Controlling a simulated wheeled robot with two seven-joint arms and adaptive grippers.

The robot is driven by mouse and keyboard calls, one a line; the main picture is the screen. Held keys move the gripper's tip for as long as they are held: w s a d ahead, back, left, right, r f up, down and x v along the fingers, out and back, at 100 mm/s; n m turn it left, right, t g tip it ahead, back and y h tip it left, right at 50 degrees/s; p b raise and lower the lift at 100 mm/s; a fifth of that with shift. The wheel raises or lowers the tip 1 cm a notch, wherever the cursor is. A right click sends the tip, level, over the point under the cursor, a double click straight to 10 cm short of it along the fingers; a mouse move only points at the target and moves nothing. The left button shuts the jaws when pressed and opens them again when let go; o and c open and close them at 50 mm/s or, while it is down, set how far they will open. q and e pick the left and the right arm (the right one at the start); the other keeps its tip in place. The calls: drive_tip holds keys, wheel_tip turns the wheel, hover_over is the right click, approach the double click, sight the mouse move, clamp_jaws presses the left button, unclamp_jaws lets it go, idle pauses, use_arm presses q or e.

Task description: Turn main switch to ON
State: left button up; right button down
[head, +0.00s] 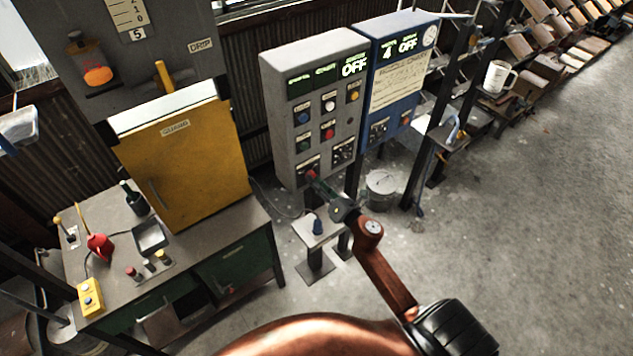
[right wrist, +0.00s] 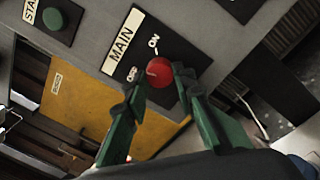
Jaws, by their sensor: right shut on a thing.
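The main switch is a red round knob (right wrist: 160,71) on a dark plate in the right wrist view, beside a MAIN label (right wrist: 122,43). ON is printed above the knob and OFF to its left. A short pale mark shows on the knob's left part, on the side towards OFF. My right gripper (right wrist: 163,84) has its green, dark-tipped fingers on either side of the knob, shut on it. In the head view, my right gripper (head: 315,181) reaches the lower left of the grey control cabinet (head: 275,110). My left gripper is not in view.
The grey cabinet's display (head: 354,66) reads OFF. A blue cabinet (head: 375,105) stands right beside it, also showing OFF. A yellow cabinet (head: 190,150) stands on a workbench (head: 215,240) at left. A metal bucket (head: 381,190) is on the floor behind my right arm. Floor at right is clear.

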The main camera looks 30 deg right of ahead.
drive_tip(key=shift+m+t+h+p, duration=0.4)
drive_tip(key=shift+m+p, duration=1.25)
drive_tip(key=shift+m, duration=4.55)
drive_tip(key=c, duration=1.6)
unclamp_jaws()
drive_tip(key=s, duration=1.2)
drive_tip(key=shift+d+f, duration=0.3)
drive_tip(key=shift+d, duration=0.1)
